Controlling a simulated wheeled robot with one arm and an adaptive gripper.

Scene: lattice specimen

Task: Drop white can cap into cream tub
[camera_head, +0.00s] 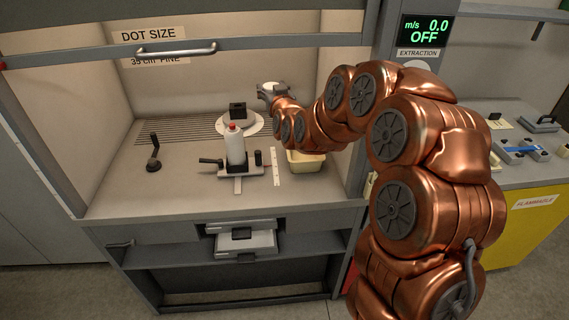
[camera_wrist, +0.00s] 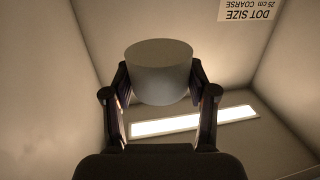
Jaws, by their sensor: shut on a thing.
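My gripper (camera_head: 268,93) is raised inside the fume hood, above and behind the bench items. It is shut on the white can cap, a short pale cylinder that shows between both fingers in the wrist view (camera_wrist: 160,70). In the head view the cap (camera_head: 270,86) is a small white shape at the fingertips. The cream tub (camera_head: 306,166) stands on the hood floor at the right, below my arm. My arm hides part of the tub's far side. The cap is up and to the left of the tub in the head view, well apart from it.
A white bottle with a red top (camera_head: 235,146) stands on a small stand left of the tub. A round white plate (camera_head: 251,126) with a dark block lies behind it. A dark handled tool (camera_head: 153,152) is at the left. The raised sash bar (camera_head: 175,52) crosses the front.

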